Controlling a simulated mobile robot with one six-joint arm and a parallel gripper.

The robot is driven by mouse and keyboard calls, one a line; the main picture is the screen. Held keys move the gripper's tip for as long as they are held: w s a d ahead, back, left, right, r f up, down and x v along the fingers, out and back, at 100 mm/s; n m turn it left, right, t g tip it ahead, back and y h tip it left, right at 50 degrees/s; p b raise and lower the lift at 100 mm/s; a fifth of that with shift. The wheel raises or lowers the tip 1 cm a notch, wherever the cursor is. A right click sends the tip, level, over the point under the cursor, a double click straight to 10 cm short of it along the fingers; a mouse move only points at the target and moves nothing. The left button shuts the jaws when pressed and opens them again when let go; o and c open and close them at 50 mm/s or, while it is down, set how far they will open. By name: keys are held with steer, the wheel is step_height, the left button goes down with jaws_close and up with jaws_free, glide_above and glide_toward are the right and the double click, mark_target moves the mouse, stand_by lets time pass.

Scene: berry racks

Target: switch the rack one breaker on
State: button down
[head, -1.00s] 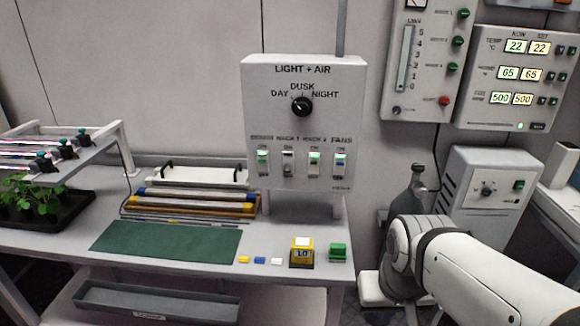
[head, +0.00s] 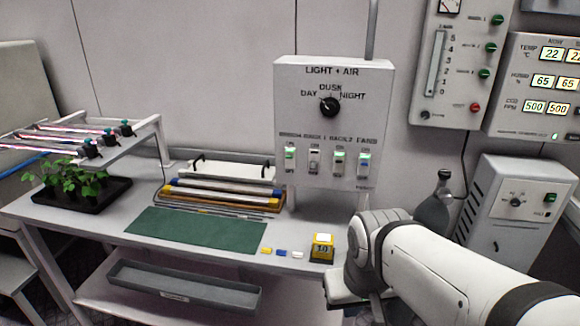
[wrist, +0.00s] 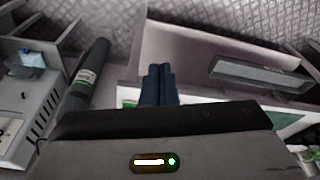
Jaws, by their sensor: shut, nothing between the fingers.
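The light and air panel (head: 375,105) stands upright at the back of the bench, with a row of breakers under a dial. The rack one breaker (head: 314,160) is second from the left. In the head view only my arm shows, right of and below the panel; the fingers are hidden. The panel is not recognisable in the wrist view.
A green mat (head: 195,229), small coloured pieces and a yellow block (head: 322,247) lie on the bench before the panel. Tubes lie in a holder (head: 220,190) behind the mat. A plant tray (head: 75,196) stands left. A grey cylinder (wrist: 88,75) and white unit (wrist: 30,105) are near my wrist.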

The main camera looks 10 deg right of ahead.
steer(key=w+d+f+n+h+b, duration=0.4)
steer(key=w+d+n+h+b, duration=0.1)
steer(key=d+n+b, duration=0.15)
steer(key=n+t+b, duration=1.2)
steer(key=n+t, duration=0.4)
steer(key=n, duration=1)
glide_toward(313, 166)
steer(key=f, duration=0.1)
steer(key=s+f, duration=0.1)
steer(key=f, duration=0.1)
steer(key=shift+s+a+h, duration=0.25)
steer(key=shift+a+h, duration=0.15)
steer(key=x, duration=1)
steer(key=shift+b, duration=0.35)
